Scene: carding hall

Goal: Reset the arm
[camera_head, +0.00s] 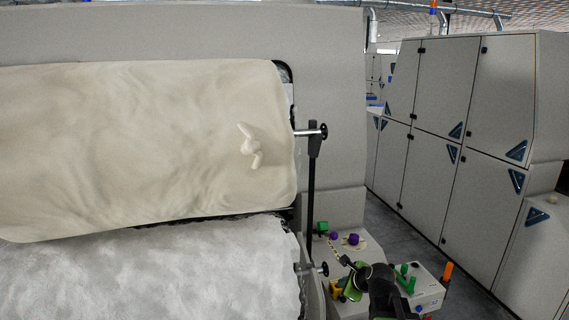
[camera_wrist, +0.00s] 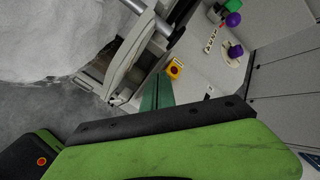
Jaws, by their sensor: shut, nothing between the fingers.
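My arm (camera_head: 381,294) shows at the bottom right of the head view, black with green parts. My gripper (camera_head: 347,263) is at its upper left end, small and dark, in front of the machine's control ledge. It is shut and holds nothing. In the wrist view a large green panel with a black edge, which looks like part of my own arm, fills the bottom.
A carding machine carries a cream fibre sheet (camera_head: 140,140) above white fluffy fibre (camera_head: 150,270). A black upright bar (camera_head: 312,185) stands at its right end. The ledge has a purple knob (camera_head: 353,239) and green knob (camera_head: 322,228). Grey cabinets (camera_head: 440,130) line the right; floor (camera_head: 400,225) lies between.

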